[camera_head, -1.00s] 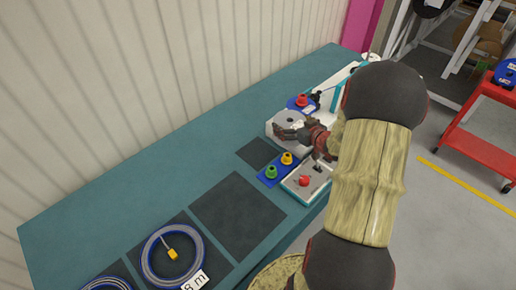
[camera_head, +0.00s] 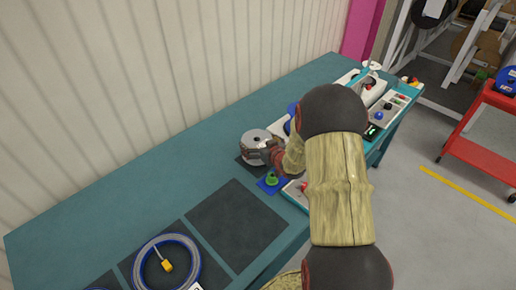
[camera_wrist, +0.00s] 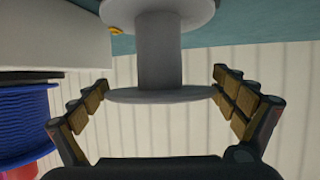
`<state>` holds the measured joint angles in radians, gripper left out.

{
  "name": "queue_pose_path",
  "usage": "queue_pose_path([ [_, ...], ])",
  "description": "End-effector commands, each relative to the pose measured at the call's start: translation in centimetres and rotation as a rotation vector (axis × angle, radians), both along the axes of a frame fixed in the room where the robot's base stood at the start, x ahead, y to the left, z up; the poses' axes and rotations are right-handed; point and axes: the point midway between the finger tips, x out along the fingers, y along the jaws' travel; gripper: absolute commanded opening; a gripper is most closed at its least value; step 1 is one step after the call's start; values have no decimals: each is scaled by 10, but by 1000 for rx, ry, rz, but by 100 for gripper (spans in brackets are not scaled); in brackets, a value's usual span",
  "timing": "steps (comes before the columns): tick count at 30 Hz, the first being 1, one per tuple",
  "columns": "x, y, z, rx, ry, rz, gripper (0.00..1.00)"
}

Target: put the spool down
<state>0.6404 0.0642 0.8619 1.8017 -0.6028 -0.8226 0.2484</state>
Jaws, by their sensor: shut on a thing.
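The grey spool (camera_head: 256,137) is in my gripper (camera_head: 267,154), over or on the small dark square mat (camera_head: 247,168) on the teal bench. I cannot tell whether it touches the mat. In the wrist view the spool (camera_wrist: 160,55) shows a plain grey core between two round flanges, with no cable on it. The fingers of my gripper (camera_wrist: 160,92) stand on both sides of the near flange. My arm hides part of the gripper in the head view.
A blue plate with a green button (camera_head: 271,179) lies close beside the mat. A larger dark mat (camera_head: 237,224) is bare. A cable coil (camera_head: 165,265) lies at the front left. A blue reel (camera_wrist: 25,115) and a white housing (camera_wrist: 55,40) show in the wrist view.

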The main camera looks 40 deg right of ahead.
Motion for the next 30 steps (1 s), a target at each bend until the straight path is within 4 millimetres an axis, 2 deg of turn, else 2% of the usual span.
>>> queue_pose_path([
  [1, -1, -1, -14, 1, 3, -1, 47],
  [4, -1, -1, -25, 1, 2, -1, 47],
  [16, -1, -1, -28, 0, 1, -2, 47],
  [17, -1, -1, -28, 1, 3, -1, 98],
  [30, -2, -1, -22, 1, 2, -2, 100],
])
